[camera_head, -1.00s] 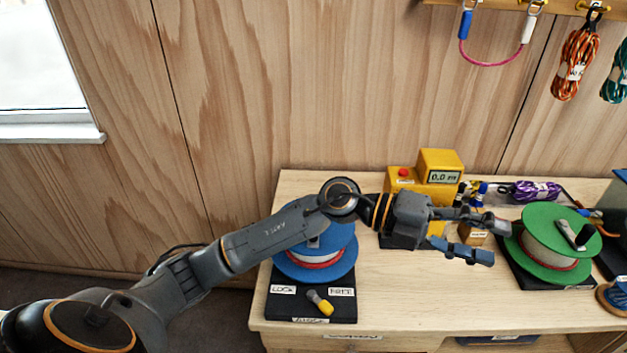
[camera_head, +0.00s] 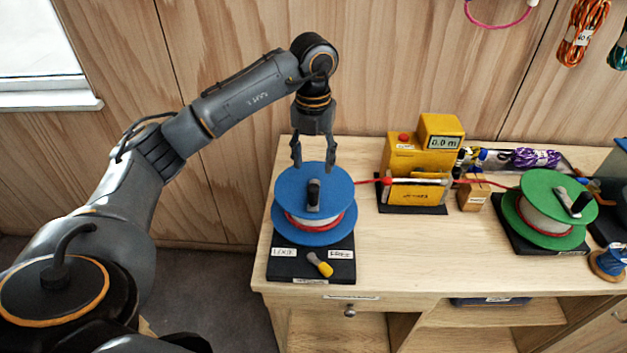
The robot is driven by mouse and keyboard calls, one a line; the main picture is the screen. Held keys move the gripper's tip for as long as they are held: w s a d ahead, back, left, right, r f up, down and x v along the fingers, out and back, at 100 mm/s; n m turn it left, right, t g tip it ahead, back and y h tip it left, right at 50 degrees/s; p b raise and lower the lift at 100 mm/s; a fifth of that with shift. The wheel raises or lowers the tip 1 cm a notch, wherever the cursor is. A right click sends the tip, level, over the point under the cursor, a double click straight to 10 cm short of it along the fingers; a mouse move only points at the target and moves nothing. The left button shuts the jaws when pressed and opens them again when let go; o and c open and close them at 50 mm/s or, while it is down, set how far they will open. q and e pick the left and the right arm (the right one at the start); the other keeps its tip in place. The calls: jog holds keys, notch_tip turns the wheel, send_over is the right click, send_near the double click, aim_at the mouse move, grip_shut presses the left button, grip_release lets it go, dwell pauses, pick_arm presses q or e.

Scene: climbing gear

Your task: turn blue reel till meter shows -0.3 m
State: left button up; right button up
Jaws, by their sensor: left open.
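The blue reel (camera_head: 288,185) stands on a black base (camera_head: 325,268) at the left of the bench, with a dark crank handle (camera_head: 313,193) upright on its top. A yellow-tipped lever (camera_head: 320,264) sits on the base between two labels, one reading FREE. The yellow meter (camera_head: 440,126) reads 0.0 m. A red rope (camera_head: 368,182) runs from the blue reel through the meter toward the green reel (camera_head: 541,184). My left gripper (camera_head: 313,168) points down, open and empty, with its fingertips just above the blue reel near the handle. My right gripper is not in view.
A small wooden box (camera_head: 473,194) and a purple rope bundle (camera_head: 535,158) lie right of the meter. A small blue spool (camera_head: 608,262) is at the right edge. Coiled ropes hang on the wall. The front middle of the bench is clear.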

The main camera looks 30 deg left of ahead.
aim_at(313, 186)
pick_arm(q)
notch_tip(313, 186, down, 9)
jog(key=p, duration=0.2)
jog(key=shift+p, duration=0.4)
jog(key=shift+f, duration=0.7)
grip_shut()
jog(key=shift+w+d, duration=0.5)
jog(key=shift+d, duration=0.2)
jog(key=w+d+b, duration=0.2)
jog(key=w, duration=0.1)
jog(key=shift+w+f, duration=0.1)
jog(key=shift+w, duration=0.1)
jog(key=shift+w+b, duration=0.85)
jog(key=shift+w, duration=0.4)
jog(key=shift+w+a, duration=0.1)
jog(key=shift+w, duration=0.1)
